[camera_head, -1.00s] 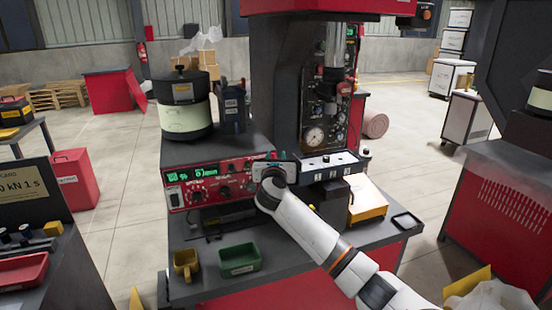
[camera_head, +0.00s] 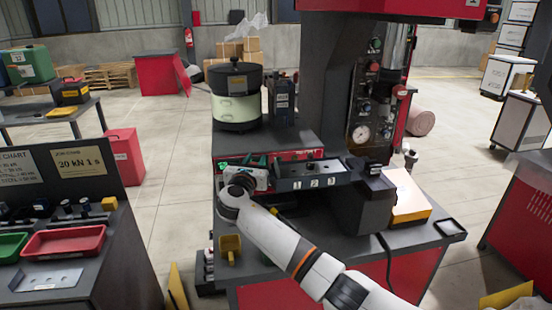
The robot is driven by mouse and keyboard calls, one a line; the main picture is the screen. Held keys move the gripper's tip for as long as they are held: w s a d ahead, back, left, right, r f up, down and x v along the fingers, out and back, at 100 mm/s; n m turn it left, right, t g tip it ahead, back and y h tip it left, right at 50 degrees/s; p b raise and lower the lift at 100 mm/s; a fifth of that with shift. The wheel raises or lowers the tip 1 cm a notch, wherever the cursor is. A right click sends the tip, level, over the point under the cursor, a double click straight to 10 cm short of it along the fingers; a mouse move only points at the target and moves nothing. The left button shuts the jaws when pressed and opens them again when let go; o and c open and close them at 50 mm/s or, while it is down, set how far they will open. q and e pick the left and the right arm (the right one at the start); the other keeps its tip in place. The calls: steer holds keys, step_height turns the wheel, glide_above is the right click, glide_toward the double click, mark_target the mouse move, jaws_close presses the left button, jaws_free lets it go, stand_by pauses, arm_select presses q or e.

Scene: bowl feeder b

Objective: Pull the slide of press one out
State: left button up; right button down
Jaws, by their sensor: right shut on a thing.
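The slide (camera_head: 312,183) of press one is a dark flat bar with the labels 1, 2 and 3 on its front edge. It juts out to the left of the press bed (camera_head: 364,205), in front of the red control unit. My right gripper (camera_head: 262,173) is shut on the slide's left end; its wrist and the arm hide part of that end. The press (camera_head: 332,75) stands behind, with a round gauge on its panel (camera_head: 361,132). My left gripper is not in view.
A bowl feeder (camera_head: 236,100) stands behind the gripper on the dark bench. The red control unit (camera_head: 288,156) is partly hidden by the gripper and slide. A yellow-white box (camera_head: 408,197) is right of the bed.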

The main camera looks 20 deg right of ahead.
steer(key=a, duration=0.3)
steer(key=shift+w+a+f, duration=0.15)
steer(key=shift+w+a, duration=0.15)
steer(key=shift+w, duration=0.1)
steer(key=c, duration=1.4)
jaws_free()
steer(key=o, duration=0.3)
steer(key=shift+w+a, duration=0.1)
steer(key=shift+a, duration=0.1)
steer(key=b+v, duration=0.2)
steer(key=v, duration=1)
steer(key=shift+b, duration=0.3)
